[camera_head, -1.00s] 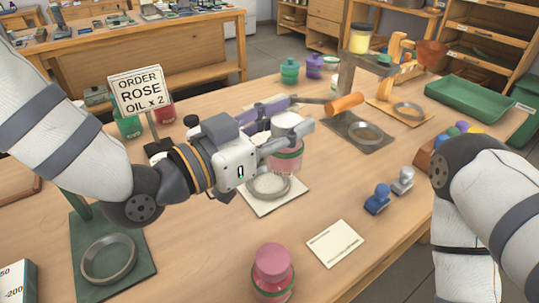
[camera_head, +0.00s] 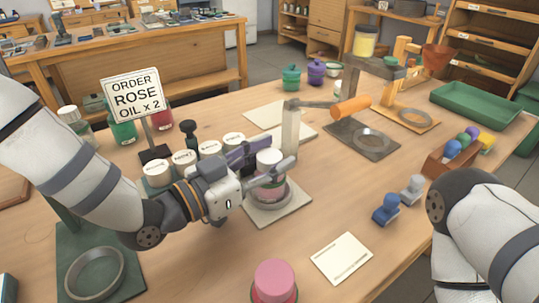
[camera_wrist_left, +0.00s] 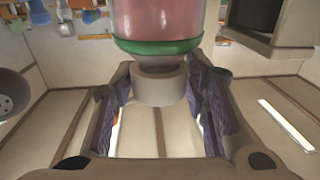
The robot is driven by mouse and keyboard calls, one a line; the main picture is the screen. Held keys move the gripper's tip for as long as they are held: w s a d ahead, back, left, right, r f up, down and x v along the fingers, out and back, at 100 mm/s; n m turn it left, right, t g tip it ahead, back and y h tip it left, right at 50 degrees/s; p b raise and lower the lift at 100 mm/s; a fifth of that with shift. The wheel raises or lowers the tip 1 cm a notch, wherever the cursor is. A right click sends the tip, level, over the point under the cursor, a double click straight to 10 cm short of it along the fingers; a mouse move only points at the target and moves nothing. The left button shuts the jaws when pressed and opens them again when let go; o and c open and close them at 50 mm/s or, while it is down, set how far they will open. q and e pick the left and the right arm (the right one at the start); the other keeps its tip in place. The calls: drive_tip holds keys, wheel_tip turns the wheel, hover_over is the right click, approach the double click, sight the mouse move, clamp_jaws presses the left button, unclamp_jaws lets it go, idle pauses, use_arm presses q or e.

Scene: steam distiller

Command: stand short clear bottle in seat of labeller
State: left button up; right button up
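The short clear bottle (camera_head: 271,183) has a white cap and pink contents. In the left wrist view, its clear body (camera_wrist_left: 160,20) has a green band next to the cap. My left gripper (camera_head: 270,158) is shut on it at the cap. The labeller (camera_head: 291,130) has a pale upright post with an arm and a pale base plate with a grey ring seat (camera_head: 292,195). The bottle is upright with its lower end at the ring; I cannot tell whether it rests on the seat floor. My right gripper is out of view; only my right arm shows.
White-capped bottles (camera_head: 184,158) stand close left of my left gripper, near the order sign (camera_head: 138,95). A pink-topped bottle (camera_head: 274,279) stands at the front. A pale card (camera_head: 341,258) and stamps (camera_head: 386,209) lie to the right. An orange-handled device (camera_head: 351,108) stands behind.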

use_arm(q)
drive_tip(key=shift+o, duration=0.6)
drive_tip(key=shift+r, duration=0.2)
drive_tip(key=shift+s+a+r, duration=0.1)
drive_tip(key=shift+s+a, duration=0.1)
drive_tip(key=shift+a, duration=0.1)
drive_tip(key=v, duration=1.1)
drive_tip(key=shift+s+a+p, duration=0.1)
drive_tip(key=shift+s+p, duration=0.1)
drive_tip(key=shift+p, duration=0.2)
